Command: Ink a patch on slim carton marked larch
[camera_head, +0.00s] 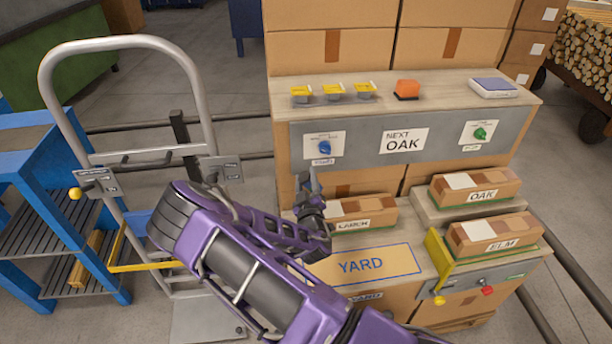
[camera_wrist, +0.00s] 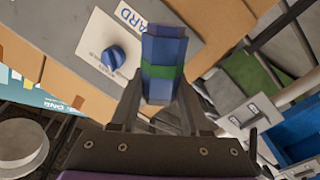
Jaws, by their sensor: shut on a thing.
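The slim carton marked LARCH (camera_head: 364,213) lies on the lower bench, left of the other cartons. Its left end is hidden behind my arm and gripper. My gripper (camera_head: 312,190) is raised at the carton's left end in the head view. In the wrist view my gripper (camera_wrist: 160,95) is shut on a blue block-like tool with a green band (camera_wrist: 163,50). The tool stands between the fingers and points away from the wrist. I cannot tell from the head view whether it touches anything. No ink patch can be made out on the visible part of the LARCH carton.
Cartons marked OAK (camera_head: 478,186) and ELM (camera_head: 494,233) lie to the right, by a yellow bracket (camera_head: 439,262). A YARD rectangle (camera_head: 362,266) marks the bench front. The panel above has a blue knob (camera_head: 325,147), green knob (camera_head: 480,133) and NEXT OAK sign (camera_head: 404,141).

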